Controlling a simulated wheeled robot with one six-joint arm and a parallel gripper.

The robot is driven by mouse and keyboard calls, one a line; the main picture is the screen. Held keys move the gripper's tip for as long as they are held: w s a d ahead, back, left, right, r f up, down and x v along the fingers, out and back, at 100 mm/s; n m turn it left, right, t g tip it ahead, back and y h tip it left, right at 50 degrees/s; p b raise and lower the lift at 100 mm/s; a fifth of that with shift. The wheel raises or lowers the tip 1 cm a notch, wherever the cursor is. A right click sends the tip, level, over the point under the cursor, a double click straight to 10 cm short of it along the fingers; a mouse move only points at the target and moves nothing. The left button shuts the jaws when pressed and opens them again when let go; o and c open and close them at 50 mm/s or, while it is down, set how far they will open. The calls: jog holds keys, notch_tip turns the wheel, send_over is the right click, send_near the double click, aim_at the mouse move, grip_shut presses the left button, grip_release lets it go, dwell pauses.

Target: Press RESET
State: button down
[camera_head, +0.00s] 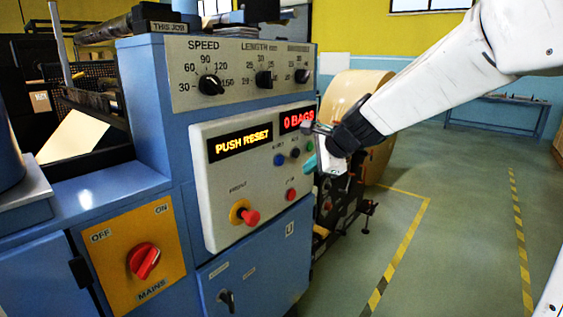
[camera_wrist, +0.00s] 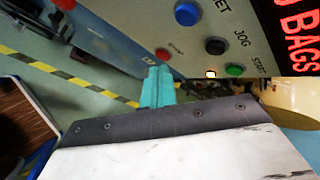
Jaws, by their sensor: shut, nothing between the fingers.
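The blue RESET button (camera_head: 279,159) sits on the light control panel, left of a black button and a green one. In the wrist view the blue button (camera_wrist: 187,12) is at the top, with a label ending in "ET" beside it. My gripper (camera_head: 312,163) is at the panel's right edge, to the right of the blue button. Its teal fingers are shut together and empty in the wrist view (camera_wrist: 157,87), apart from the blue button. The display (camera_head: 240,142) reads "PUSH RESET" and the red counter (camera_head: 297,120) reads "0 BAGS".
A black JOG button (camera_wrist: 215,46) and a green START button (camera_wrist: 235,70) lie near the blue one. A red button (camera_head: 291,194) and a red mushroom button (camera_head: 250,216) are lower. The red MAINS switch (camera_head: 144,261) is at lower left. A kraft roll (camera_head: 352,92) stands behind my arm.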

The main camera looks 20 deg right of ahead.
aim_at(282, 165)
jog(key=shift+w+a, duration=0.85)
jog(key=shift+w, duration=0.3)
jog(key=shift+w+a, duration=0.8)
jog(key=shift+w, duration=0.35)
jog(key=shift+w+a, duration=0.1)
jog(key=shift+w+a, duration=0.15)
jog(key=shift+w, duration=0.1)
jog(key=shift+w+a, duration=0.25)
jog(key=shift+w, duration=0.05)
dwell(1.1)
jog(key=shift+s+d, duration=0.5)
jog(key=shift+s, duration=0.2)
jog(key=s+d, duration=0.1)
jog(key=s, duration=0.1)
jog(key=s+d, duration=0.2)
dwell(0.5)
